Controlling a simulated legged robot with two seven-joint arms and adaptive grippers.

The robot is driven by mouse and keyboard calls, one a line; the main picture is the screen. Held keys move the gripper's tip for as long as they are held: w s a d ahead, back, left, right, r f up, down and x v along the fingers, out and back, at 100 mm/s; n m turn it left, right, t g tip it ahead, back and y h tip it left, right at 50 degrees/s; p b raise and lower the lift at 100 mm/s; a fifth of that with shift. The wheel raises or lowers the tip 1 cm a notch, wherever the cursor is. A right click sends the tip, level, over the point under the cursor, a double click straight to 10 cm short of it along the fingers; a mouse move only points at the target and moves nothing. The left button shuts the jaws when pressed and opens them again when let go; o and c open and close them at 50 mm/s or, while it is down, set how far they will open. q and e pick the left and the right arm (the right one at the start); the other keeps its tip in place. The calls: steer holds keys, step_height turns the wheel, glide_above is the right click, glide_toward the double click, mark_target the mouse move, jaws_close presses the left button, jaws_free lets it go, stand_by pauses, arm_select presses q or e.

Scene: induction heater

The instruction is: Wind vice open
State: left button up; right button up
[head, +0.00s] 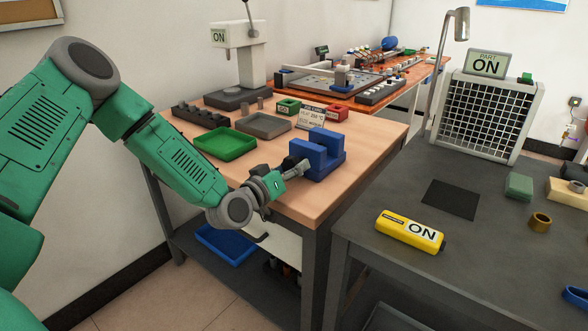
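The blue vice (322,160) sits at the front right corner of the wooden bench, and a grey screw or shaft (296,168) sticks out of its left side. My green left arm comes in from the left, and my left gripper (272,188) is at the bench's front edge, just left of that shaft. Dark finger parts show around the gripper, but they are small and overlap the vice's handle end. I cannot tell whether they touch the handle or are closed on it. How far the jaws are apart is hard to see. My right gripper is not in view.
A green tray (226,144) and a grey tray (263,126) lie behind the gripper on the bench (300,204). A small sign (311,117) stands behind the vice. A dark table (400,262) to the right holds a yellow device (408,231). A gap separates the tables.

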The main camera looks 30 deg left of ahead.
arm_select(q)
steer(key=shift+o, duration=0.2)
steer(key=shift+a, duration=0.1)
steer(key=s+a, duration=0.1)
steer(key=s, duration=1.1)
steer(key=shift+f, duration=0.1)
